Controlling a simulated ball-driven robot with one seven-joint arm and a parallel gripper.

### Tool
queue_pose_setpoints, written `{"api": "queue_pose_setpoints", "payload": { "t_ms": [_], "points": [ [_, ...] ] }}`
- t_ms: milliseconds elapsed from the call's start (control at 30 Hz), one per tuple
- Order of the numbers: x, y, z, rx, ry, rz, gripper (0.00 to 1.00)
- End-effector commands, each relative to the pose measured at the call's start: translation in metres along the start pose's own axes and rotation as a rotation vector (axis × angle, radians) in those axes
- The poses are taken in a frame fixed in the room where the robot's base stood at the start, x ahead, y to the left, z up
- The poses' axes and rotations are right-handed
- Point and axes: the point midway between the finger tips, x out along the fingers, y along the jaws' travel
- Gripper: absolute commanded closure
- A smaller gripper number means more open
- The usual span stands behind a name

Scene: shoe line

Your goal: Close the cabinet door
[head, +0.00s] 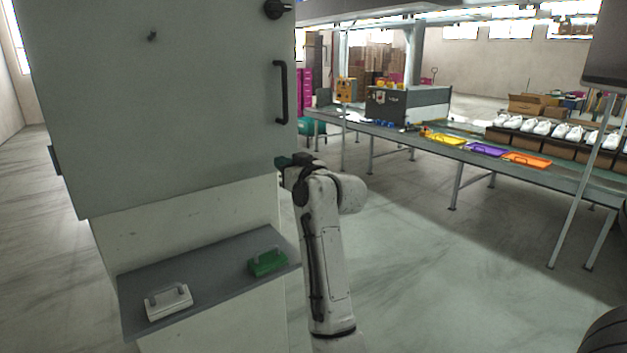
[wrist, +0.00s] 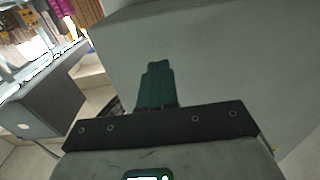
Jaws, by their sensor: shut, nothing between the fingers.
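The cabinet door (head: 165,100) is a large flat grey panel at the left of the head view. It has a black bar handle (head: 281,92) near its right edge. The door looks shut or nearly shut; I cannot tell whether a small gap remains. My gripper (head: 284,161) is at the door's lower right corner, below the handle and partly hidden by my white arm. In the wrist view its green fingers (wrist: 155,85) are together and empty, in front of a plain grey surface (wrist: 220,60). I cannot tell whether they touch it.
A long conveyor table (head: 400,133) with coloured trays and white shoes stands at the right. The floor between is clear.

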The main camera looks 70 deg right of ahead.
Motion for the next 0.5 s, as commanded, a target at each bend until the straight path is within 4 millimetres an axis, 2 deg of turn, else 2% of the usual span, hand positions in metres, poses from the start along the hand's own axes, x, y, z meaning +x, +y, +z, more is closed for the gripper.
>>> {"api": "queue_pose_setpoints", "payload": {
  "t_ms": [267,500],
  "points": [
    [-0.031,0.001,0.003,-0.001,0.000,0.003,1.00],
    [-0.068,0.000,0.004,-0.001,-0.001,0.004,1.00]
  ]
}}
